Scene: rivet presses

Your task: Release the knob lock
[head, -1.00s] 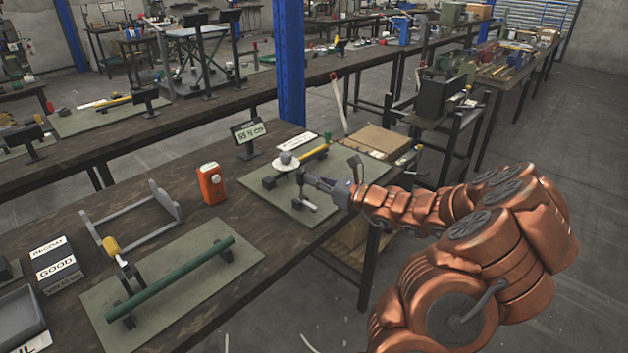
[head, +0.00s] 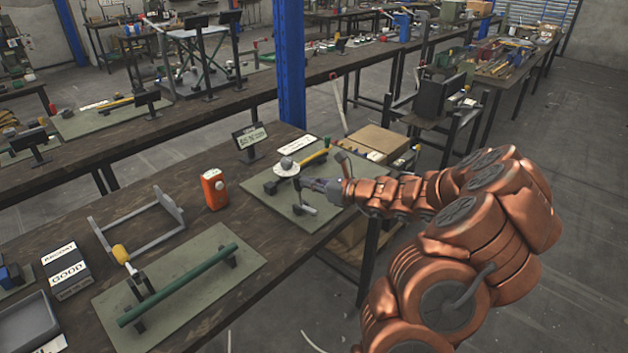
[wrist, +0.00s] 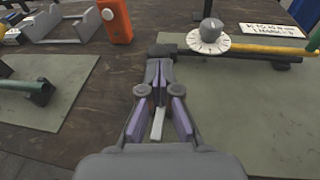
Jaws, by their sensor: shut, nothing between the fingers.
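A grey knob on a white marked dial (wrist: 209,36) stands at the far edge of a green mat, ahead and right of my fingers in the wrist view. It also shows in the head view (head: 286,167). A yellow bar (wrist: 268,49) runs right from the dial. My gripper (wrist: 158,68) is shut and empty over the mat, its tips close to a dark block (wrist: 163,50) left of the dial. I cannot tell whether they touch. It also shows in the head view (head: 306,183). A pale lever (wrist: 157,123) lies below the fingers. I cannot make out the lock itself.
The green mat (head: 325,215) lies near the bench's right edge. A small display (head: 250,136) stands behind it. An orange box (head: 214,188) and a grey frame (head: 140,225) stand to the left. A green bar (head: 180,285) sits on the nearer mat.

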